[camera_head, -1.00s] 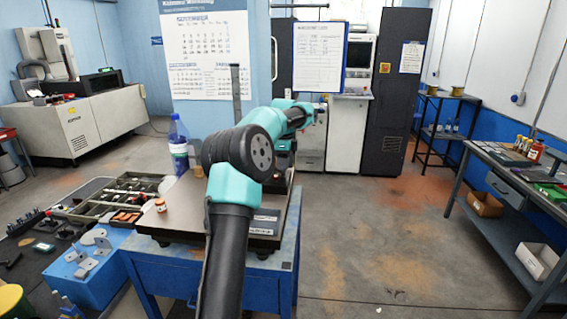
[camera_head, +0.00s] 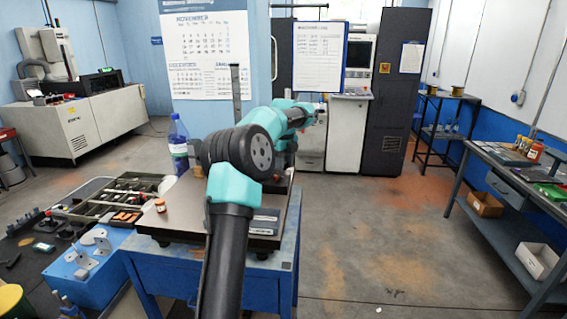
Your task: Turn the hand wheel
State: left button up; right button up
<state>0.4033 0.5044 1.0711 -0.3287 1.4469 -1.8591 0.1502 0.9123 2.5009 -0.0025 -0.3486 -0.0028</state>
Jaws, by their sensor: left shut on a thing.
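The fingertips are too small and too covered by my own arm to make out. A dark device (camera_head: 284,162) shows only in part behind the arm, at the back right of the plate. The hand wheel itself cannot be made out clearly. My right gripper is out of view.
A water bottle (camera_head: 179,146) stands at the plate's back left, and a small orange-labelled jar (camera_head: 160,205) on its left. A blue block with grey parts (camera_head: 88,262) and a parts tray (camera_head: 104,207) are farther left. The floor to the right is open, up to a workbench (camera_head: 508,172).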

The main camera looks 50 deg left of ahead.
pick_arm(q)
jog(key=o, duration=0.9)
jog(key=shift+r, duration=0.15)
